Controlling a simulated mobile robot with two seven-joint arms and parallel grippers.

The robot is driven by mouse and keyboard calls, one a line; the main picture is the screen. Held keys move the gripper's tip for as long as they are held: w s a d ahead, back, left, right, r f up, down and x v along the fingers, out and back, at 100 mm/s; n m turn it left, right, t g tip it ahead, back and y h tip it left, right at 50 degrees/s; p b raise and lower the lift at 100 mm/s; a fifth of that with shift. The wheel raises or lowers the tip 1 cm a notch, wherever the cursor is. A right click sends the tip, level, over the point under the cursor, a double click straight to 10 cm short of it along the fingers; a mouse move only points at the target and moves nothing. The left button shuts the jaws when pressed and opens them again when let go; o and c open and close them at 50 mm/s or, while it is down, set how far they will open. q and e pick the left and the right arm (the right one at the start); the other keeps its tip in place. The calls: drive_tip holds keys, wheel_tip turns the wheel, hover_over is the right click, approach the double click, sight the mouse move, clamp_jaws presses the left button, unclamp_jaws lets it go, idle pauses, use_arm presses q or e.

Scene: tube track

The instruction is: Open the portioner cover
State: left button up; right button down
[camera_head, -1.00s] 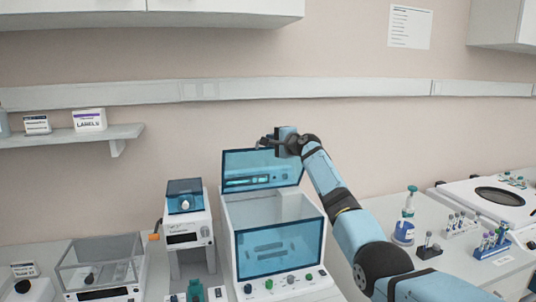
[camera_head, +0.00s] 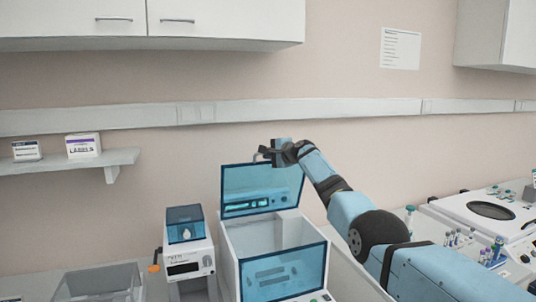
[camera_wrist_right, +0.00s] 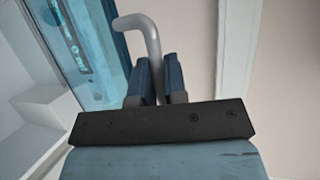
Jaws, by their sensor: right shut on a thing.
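The portioner is the white box-shaped machine (camera_head: 230,238) with a blue-tinted front window. Its blue see-through cover (camera_head: 240,185) stands raised at the back of the box, and the top opening shows. My right gripper (camera_head: 275,155) is at the cover's top edge. In the right wrist view my right gripper (camera_wrist_right: 158,88) is shut on a grey bent handle (camera_wrist_right: 150,35) beside the blue cover (camera_wrist_right: 85,50). The handle's lower end is hidden between the fingers. My left gripper is not in view.
A smaller white device (camera_head: 187,250) with a blue top stands left of the portioner. A clear-lidded box (camera_head: 98,285) is further left. Tube racks (camera_head: 492,252) and a white centrifuge-like machine (camera_head: 490,210) are at the right. A wall shelf (camera_head: 110,160) is at the left.

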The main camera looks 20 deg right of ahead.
drive_tip(key=c, duration=1.2)
unclamp_jaws()
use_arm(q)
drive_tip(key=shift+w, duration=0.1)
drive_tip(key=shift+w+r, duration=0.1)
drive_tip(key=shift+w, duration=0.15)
use_arm(e)
drive_tip(key=shift+d, duration=0.1)
use_arm(q)
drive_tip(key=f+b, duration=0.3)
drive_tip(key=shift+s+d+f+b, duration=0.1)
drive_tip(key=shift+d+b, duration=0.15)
drive_tip(key=shift+b, duration=0.1)
use_arm(e)
drive_tip(key=v, duration=1.4)
drive_tip(key=shift+w+r, duration=0.1)
